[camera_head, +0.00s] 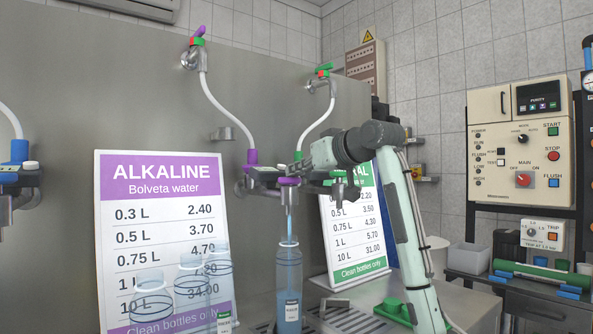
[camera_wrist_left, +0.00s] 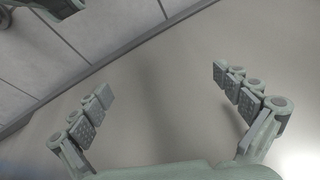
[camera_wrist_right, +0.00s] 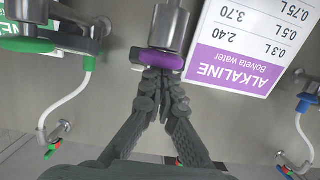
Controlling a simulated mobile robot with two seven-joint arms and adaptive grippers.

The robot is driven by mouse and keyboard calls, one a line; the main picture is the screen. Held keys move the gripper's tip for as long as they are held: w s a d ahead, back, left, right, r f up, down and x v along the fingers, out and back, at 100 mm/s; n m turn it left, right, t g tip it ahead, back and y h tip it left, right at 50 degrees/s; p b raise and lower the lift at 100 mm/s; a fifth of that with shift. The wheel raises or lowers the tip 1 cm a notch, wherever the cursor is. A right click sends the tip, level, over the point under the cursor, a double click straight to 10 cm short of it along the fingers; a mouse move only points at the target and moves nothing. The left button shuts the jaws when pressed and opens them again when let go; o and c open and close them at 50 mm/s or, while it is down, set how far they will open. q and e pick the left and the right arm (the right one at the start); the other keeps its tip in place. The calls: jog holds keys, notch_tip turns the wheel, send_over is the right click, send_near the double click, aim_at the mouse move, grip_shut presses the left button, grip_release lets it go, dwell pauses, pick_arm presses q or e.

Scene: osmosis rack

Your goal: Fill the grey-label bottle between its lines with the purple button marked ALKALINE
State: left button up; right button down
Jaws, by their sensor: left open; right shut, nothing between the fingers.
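The ALKALINE sign (camera_head: 160,172) stands behind the dispenser. The purple button (camera_head: 289,181) sits on the tap to its right. My right gripper (camera_head: 298,168) is shut and empty, its fingertips at the button. In the right wrist view the closed tips (camera_wrist_right: 162,76) appear to touch the purple button (camera_wrist_right: 166,59). My left gripper (camera_wrist_left: 162,95) is open and empty, away from the bottles.
Several clear bottles (camera_head: 149,284) stand in the left foreground. A green-lettered sign (camera_head: 357,235) and a green-button tap stand right of the filling bottle, partly behind my right arm. A control panel (camera_head: 522,140) is at the far right. A drip grate (camera_head: 345,320) lies below.

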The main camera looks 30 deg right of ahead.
jog(key=shift+f, duration=0.3)
dwell(0.5)
dwell(0.4)
dwell(0.5)
dwell(0.5)
dwell(0.4)
dwell(0.3)
